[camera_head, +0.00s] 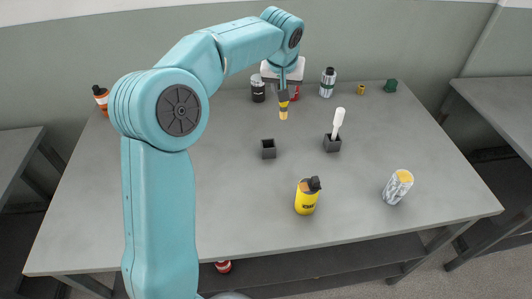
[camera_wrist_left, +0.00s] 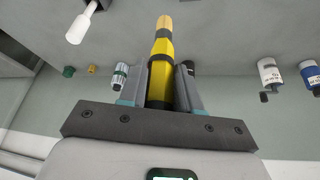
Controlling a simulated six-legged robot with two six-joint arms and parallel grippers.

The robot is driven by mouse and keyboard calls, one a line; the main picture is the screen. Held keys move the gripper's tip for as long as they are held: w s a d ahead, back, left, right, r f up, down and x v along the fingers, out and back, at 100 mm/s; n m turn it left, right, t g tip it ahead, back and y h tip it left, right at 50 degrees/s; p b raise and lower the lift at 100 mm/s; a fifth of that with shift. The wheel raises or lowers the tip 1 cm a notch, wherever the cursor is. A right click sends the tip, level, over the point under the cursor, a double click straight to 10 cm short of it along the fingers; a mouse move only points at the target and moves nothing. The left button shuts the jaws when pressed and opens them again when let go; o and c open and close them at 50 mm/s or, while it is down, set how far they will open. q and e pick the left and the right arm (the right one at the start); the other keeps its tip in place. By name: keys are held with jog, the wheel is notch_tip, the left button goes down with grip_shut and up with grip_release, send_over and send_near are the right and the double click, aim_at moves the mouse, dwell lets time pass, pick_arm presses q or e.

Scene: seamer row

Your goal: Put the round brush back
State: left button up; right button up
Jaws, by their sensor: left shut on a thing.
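The round brush (camera_head: 283,112), yellow and black with a tan tip, hangs tip-down above the back middle of the table. My left gripper (camera_head: 282,90) is shut on it. In the left wrist view the brush (camera_wrist_left: 161,50) stands between the two fingers. A dark, empty-looking square holder (camera_head: 268,155) stands on the table, nearer the front than the brush and a little left of it. A second dark square holder (camera_head: 332,146) to the right has a white-handled tool (camera_head: 338,120) leaning in it. My right gripper is in neither view.
A yellow bottle with a dark cap (camera_head: 306,198) and a white can with a yellow top (camera_head: 398,188) stand near the front of the grey table (camera_head: 230,215). Several bottles, a yellow piece and a green piece (camera_head: 390,86) line the back edge. The middle left is clear.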

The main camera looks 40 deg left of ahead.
pick_arm(q)
jog(key=s+a+r+n, duration=0.1)
jog(key=a+r, duration=0.1)
jog(key=a, duration=0.1)
notch_tip(320, 180, down, 19)
jog(key=a+n+g, duration=0.1)
jog(key=shift+s+y, duration=0.2)
jog(key=shift+y, duration=0.1)
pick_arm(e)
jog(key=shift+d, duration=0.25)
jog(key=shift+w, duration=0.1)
pick_arm(q)
jog(key=shift+f, duration=0.15)
jog(key=o, duration=1.1)
jog(key=shift+w, duration=0.1)
jog(key=shift+c, duration=0.2)
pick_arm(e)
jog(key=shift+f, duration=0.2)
